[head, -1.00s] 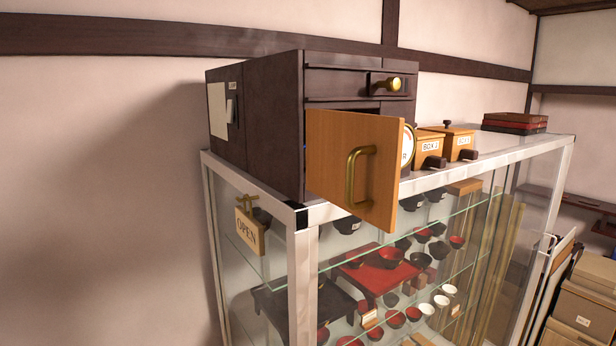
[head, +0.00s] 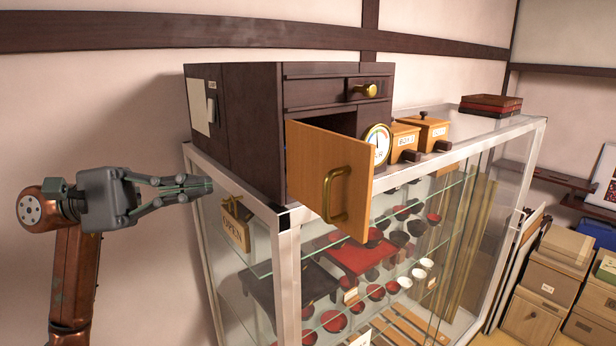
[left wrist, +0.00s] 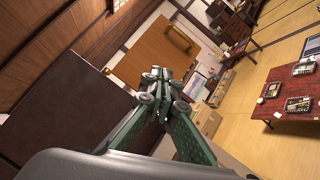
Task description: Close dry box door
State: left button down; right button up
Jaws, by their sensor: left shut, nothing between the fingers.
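The dry box (head: 240,120) is a dark brown cabinet on top of a glass display case. Its light wooden door (head: 318,170) with a brass handle (head: 336,194) stands open, swung out toward me, and the dark inside shows behind it. The door also shows in the left wrist view (left wrist: 150,55), beyond my fingers. My left gripper (head: 208,185) is shut and empty, left of the box and apart from the door, at about the height of the case's top edge. In the left wrist view its green fingertips (left wrist: 160,85) meet. My right gripper is not in view.
The glass case (head: 291,285) holds several bowls. A round dial (head: 378,145) and wooden boxes (head: 430,131) stand right of the door. Boxes (head: 540,290) are stacked at the right.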

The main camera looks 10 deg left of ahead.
pick_arm(q)
jog(key=s+d+r+m+y, duration=0.2)
jog(key=s+d+m, duration=0.1)
jog(key=s, duration=0.3)
jog(key=p, duration=0.6)
send_near(330, 173)
jog(key=w+d+f, duration=0.1)
jog(key=d+f, duration=0.2)
jog(key=d, duration=0.3)
jog(key=shift+w+f+m, duration=0.15)
jog(key=shift+f+m, duration=0.15)
jog(key=shift+m, duration=0.1)
jog(key=shift+a, duration=0.1)
